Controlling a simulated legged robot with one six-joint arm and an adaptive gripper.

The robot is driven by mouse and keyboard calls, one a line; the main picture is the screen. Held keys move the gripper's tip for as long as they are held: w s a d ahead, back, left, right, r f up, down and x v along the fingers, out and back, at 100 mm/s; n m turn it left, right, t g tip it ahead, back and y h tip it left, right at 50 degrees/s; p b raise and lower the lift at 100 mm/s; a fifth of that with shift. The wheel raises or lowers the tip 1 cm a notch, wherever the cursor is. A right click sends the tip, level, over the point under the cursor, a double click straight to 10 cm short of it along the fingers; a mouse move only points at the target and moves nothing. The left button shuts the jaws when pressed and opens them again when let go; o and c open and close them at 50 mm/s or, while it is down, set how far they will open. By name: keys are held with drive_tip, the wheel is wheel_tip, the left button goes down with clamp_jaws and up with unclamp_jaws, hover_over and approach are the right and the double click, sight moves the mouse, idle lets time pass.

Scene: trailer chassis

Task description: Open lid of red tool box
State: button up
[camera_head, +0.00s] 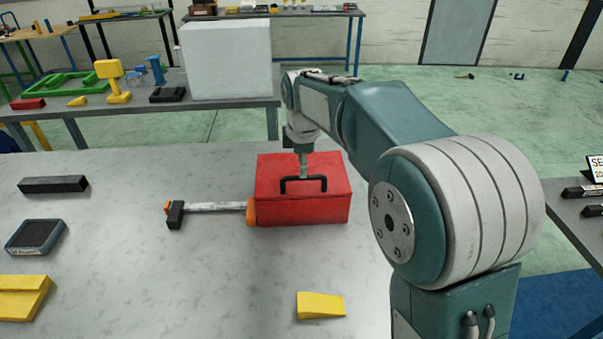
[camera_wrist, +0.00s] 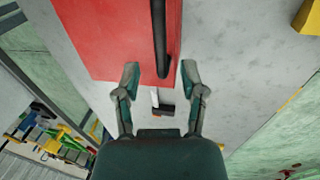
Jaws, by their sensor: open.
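The red tool box (camera_head: 325,205) stands on the grey table with its lid shut. A black handle (camera_head: 303,180) is on the lid. My gripper (camera_head: 303,172) points down over the lid at the handle in the head view. In the wrist view my gripper (camera_wrist: 160,75) is open, with a finger on each side of the near end of the handle (camera_wrist: 160,40). The red lid (camera_wrist: 105,35) fills the upper left there. I cannot tell whether a finger touches the handle or lid.
A bar clamp (camera_head: 215,207) lies left of the box, its orange end against or very near it. A yellow wedge (camera_head: 320,305) lies in front. A black bar (camera_head: 53,185) and a dark tray (camera_head: 36,236) lie far left.

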drive_tip(key=f, duration=0.2)
drive_tip(key=shift+w+d+f, duration=0.1)
drive_tip(key=shift+w+f, duration=0.15)
drive_tip(key=shift+f, duration=0.1)
drive_tip(key=shift+w+f, duration=0.1)
drive_tip(key=shift+f, duration=0.2)
drive_tip(key=shift+a+f, duration=0.2)
drive_tip(key=shift+a, duration=0.05)
drive_tip(key=shift+d, duration=0.15)
clamp_jaws()
drive_tip(key=shift+r, duration=0.15)
